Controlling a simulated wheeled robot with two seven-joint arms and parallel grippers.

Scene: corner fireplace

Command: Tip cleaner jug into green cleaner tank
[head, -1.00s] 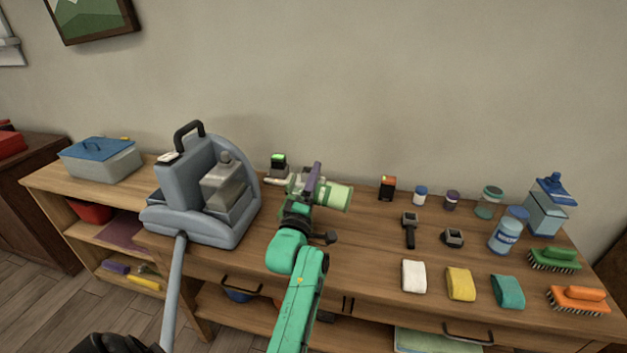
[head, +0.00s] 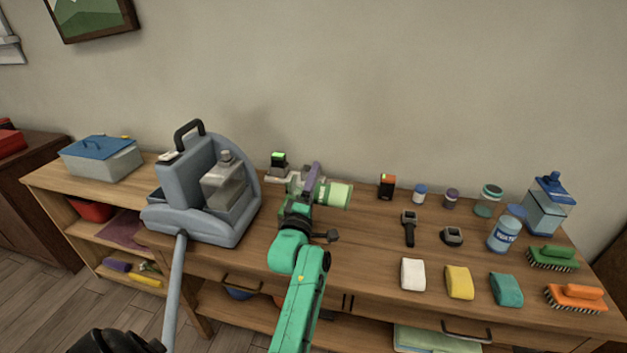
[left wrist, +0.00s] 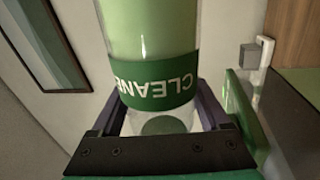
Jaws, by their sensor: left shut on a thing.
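My left gripper (head: 313,188) is shut on the cleaner jug (head: 340,195), a clear cylinder with pale green contents and a green label. The jug lies on its side above the wooden bench. In the left wrist view the jug (left wrist: 157,85) is between the two fingers, and its label reads "CLEANE", upside down. The near part of the jug looks clear. A grey-blue cleaning machine (head: 172,185) with a clear tank (head: 224,183) stands left of the gripper, apart from the jug. I cannot pick out a green tank for certain; the gripper covers part of the bench. My right gripper is not in view.
A black box with a green top (head: 279,160) stands behind the gripper. A grey bin with a blue lid (head: 102,158) is far left. Small jars, sponges, brushes and a blue-lidded container (head: 546,205) fill the right. A grey pole (head: 173,290) runs down from the machine.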

